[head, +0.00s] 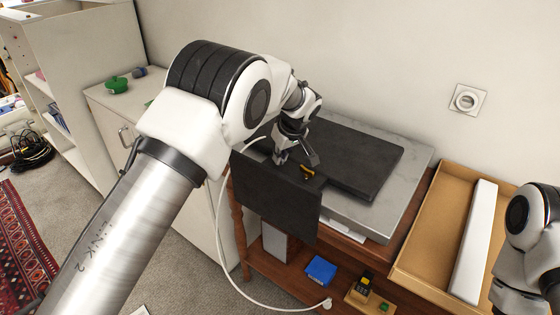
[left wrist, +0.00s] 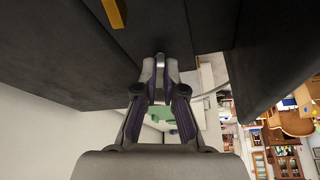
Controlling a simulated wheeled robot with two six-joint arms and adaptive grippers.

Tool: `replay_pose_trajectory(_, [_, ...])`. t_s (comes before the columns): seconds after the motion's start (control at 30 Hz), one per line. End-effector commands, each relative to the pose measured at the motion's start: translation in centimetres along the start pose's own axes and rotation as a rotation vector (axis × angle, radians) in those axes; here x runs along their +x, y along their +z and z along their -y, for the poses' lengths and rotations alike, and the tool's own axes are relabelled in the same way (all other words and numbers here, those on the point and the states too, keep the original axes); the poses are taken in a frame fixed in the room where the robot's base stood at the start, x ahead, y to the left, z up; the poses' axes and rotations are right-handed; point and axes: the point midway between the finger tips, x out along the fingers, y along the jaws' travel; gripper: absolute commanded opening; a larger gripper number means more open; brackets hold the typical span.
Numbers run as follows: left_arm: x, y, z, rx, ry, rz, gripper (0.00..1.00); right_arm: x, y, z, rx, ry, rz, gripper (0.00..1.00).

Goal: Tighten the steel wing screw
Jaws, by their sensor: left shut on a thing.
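My left gripper (head: 284,158) is at the dark grey hinged panel (head: 262,196) on the table. In the left wrist view, my left gripper (left wrist: 160,68) is shut, with its fingertips together close to the dark surface. A small light grey piece, which looks like the steel wing screw (left wrist: 160,62), shows between the fingertips. The fingers hide most of it, and its thread and seat cannot be seen. A small yellow-orange part (head: 307,172) is on the dark panel just right of the gripper; it also shows in the left wrist view (left wrist: 113,12). My right gripper is outside the frames.
A dark slab (head: 365,165) lies on a grey plate (head: 408,178) on the wooden table. A cardboard box (head: 420,250) with a white bar (head: 474,245) stands at right, near my right arm. A blue box (head: 320,270) sits on the lower shelf. A white cable hangs in front.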

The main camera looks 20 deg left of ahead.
Motion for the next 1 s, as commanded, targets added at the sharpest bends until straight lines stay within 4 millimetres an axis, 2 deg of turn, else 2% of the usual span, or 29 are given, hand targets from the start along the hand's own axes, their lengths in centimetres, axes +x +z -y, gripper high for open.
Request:
replay_pose_trajectory(0.4, [0.22, 0.11, -0.14, -0.188, -0.081, 0.004, 0.0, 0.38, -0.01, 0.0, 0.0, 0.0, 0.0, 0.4])
replay_pose_trajectory(0.93, [0.22, 0.12, -0.13, -0.211, -0.091, 0.005, 0.0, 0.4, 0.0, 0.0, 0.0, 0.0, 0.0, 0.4])
replay_pose_trajectory(0.97, [0.22, 0.12, -0.13, -0.211, -0.091, 0.004, 0.19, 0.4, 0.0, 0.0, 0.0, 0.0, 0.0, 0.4])
replay_pose_trajectory(1.0, [0.21, 0.1, -0.13, -0.211, -0.091, 0.004, 0.33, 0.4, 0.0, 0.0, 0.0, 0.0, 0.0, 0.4])
